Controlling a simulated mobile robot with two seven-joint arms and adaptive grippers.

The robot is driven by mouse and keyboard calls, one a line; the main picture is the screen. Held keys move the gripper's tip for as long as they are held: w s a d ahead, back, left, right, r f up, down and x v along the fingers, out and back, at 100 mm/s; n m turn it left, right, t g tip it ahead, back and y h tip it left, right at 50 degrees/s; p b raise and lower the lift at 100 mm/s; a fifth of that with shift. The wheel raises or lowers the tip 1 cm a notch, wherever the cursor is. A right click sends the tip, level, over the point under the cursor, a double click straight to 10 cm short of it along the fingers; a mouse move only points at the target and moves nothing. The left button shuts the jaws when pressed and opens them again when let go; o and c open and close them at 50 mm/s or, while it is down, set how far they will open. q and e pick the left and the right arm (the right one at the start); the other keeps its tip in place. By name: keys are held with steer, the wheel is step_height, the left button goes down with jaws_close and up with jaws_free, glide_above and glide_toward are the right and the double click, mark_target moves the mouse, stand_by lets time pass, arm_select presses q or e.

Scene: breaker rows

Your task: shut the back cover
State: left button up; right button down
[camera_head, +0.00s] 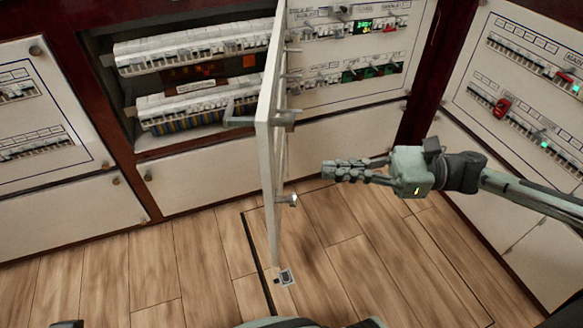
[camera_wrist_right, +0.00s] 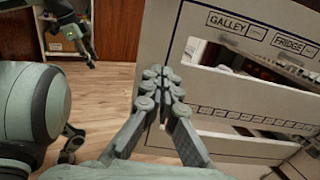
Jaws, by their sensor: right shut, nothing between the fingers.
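The back cover (camera_head: 265,150) stands swung open and shows almost edge-on in the head view, sticking out from the back wall. A grey handle (camera_head: 238,121) is on its left side. My right gripper (camera_head: 328,171) is shut and empty, to the right of the cover with a gap between them. In the wrist view my right gripper (camera_wrist_right: 157,75) shows in front of a white slotted panel labelled GALLEY and FRIDGE (camera_wrist_right: 215,55), likely the cover. What seems to be my left gripper (camera_wrist_right: 90,58) is small and dark at the upper left there; its fingers are unclear.
The opening left of the cover shows bare breaker rows (camera_head: 195,45). Right of it is a closed panel with breakers and green displays (camera_head: 350,75). Side panels stand at the left (camera_head: 30,110) and right (camera_head: 525,85). The wooden floor (camera_head: 360,260) in front is mostly clear.

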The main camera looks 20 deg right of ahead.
mark_target(274, 170)
steer(key=x, duration=0.6)
steer(key=shift+a+r, duration=0.1)
steer(key=shift+x, duration=0.8)
steer(key=shift+a, duration=0.15)
